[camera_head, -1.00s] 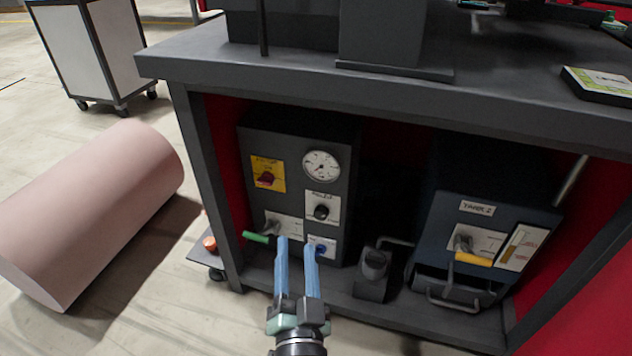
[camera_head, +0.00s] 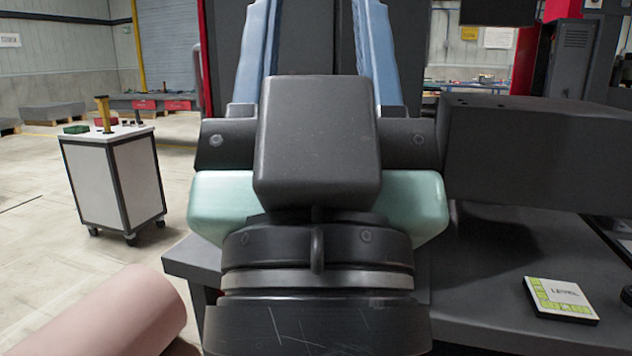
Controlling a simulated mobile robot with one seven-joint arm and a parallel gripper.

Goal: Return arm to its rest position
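My gripper (camera_head: 316,45) fills the middle of the view, very close to the camera and pointing up. Its two blue fingers stand wide apart, and their tips are cut off by the top edge. Only a dark machine surface shows in the gap between the fingers, and nothing is held in the part I can see. The gripper's body hides much of the dark workbench (camera_head: 505,260) and what stands behind it.
A white wheeled cart (camera_head: 112,180) stands at left on open floor. A pink cylinder (camera_head: 115,318) lies at lower left. A dark machine block (camera_head: 535,155) is right of my gripper.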

